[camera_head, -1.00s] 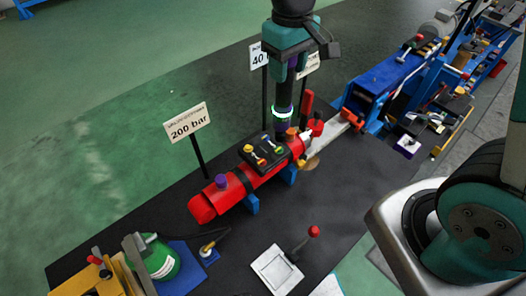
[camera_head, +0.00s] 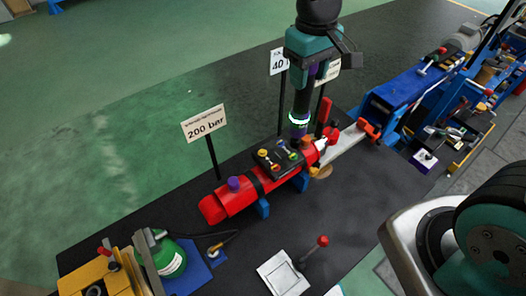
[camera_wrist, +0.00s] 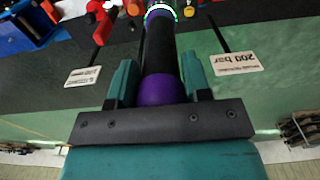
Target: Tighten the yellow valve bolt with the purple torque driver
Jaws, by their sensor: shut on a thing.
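My gripper (camera_head: 309,72) is shut on the purple torque driver (camera_head: 302,98), which hangs upright below it. In the wrist view the driver's purple collar (camera_wrist: 160,90) sits between my two fingers, with a dark shaft and a glowing white-green ring beyond. The ring (camera_head: 299,119) is near the driver's lower end, above the right part of a red cylinder (camera_head: 233,200). On the cylinder is a black plate (camera_head: 279,157) with several small coloured bolts. The yellow bolt (camera_head: 262,153) is at its left side, apart from the driver. The driver's tip and any contact are unclear.
A purple knob (camera_head: 234,184) stands on the cylinder's left part. Signs on posts stand behind, including the 200 bar sign (camera_head: 204,123). A red-knobbed lever (camera_head: 322,241) is in front. A green bottle (camera_head: 170,259) is at lower left, blue machinery (camera_head: 399,92) at right.

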